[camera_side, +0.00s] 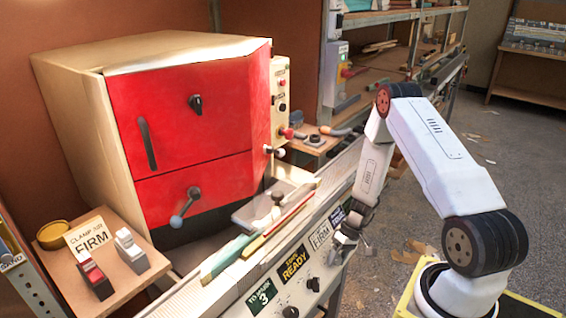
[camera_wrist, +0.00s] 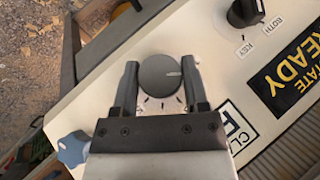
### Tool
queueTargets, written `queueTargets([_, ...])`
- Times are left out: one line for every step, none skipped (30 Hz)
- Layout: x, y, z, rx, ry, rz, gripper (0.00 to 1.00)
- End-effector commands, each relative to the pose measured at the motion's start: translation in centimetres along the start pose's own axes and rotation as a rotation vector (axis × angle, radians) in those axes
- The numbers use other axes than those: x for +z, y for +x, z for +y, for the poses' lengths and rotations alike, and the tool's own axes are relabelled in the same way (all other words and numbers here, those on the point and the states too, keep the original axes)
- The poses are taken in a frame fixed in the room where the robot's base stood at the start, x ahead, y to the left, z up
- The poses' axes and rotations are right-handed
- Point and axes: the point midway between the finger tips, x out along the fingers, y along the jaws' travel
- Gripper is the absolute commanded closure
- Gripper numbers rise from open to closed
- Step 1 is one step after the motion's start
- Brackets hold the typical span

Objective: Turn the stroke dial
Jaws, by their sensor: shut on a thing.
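A round dark grey dial (camera_wrist: 158,76) sits on the pale front panel in the wrist view. It has a short pale pointer line towards its right side, and small tick marks show on the panel below it. No name label for it is readable. My gripper (camera_wrist: 160,68) is shut on this dial, one finger at its left edge and one at its right. In the side view my gripper (camera_side: 349,240) is at the right end of the panel (camera_side: 290,285), and it hides the dial there.
A black selector knob (camera_wrist: 245,12) marked BOTH and KEY is up and right of the dial. A blue star-shaped knob (camera_wrist: 72,149) lies lower left. The red-fronted machine (camera_side: 190,120) stands behind the panel. Open floor (camera_side: 395,225) lies right of the bench.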

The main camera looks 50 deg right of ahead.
Motion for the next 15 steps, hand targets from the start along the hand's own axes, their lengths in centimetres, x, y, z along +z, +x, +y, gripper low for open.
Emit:
queueTargets([-0.02,-0.03,0.17,-0.038,0.027,0.002,1.0])
queueTargets([0.01,-0.02,0.19,-0.062,0.043,0.002,1.0])
queueTargets([0.01,0.0,0.19,-0.094,0.064,0.001,1.0])
queueTargets([-0.01,-0.01,0.19,-0.118,0.079,0.002,1.0])
queueTargets([0.01,-0.02,0.2,-0.143,0.095,0.002,1.0])
queueTargets([0.02,0.01,0.21,-0.174,0.115,0.001,1.0])
queueTargets([0.01,0.01,0.24,-0.197,0.13,0.001,1.0])
queueTargets([0.02,0.0,0.25,-0.221,0.147,0.002,1.0])
queueTargets([0.02,0.02,0.26,-0.253,0.168,0.002,1.0])
queueTargets([0.01,0.03,0.25,-0.277,0.182,0.002,1.0])
queueTargets([0.02,0.02,0.26,-0.299,0.196,0.002,1.0])
queueTargets([0.05,0.03,0.29,-0.328,0.216,0.001,1.0])
queueTargets([0.04,0.04,0.28,-0.349,0.23,0.001,1.0])
queueTargets([0.02,0.03,0.27,-0.37,0.243,0.001,1.0])
queueTargets([0.04,0.04,0.28,-0.395,0.259,0.001,1.0])
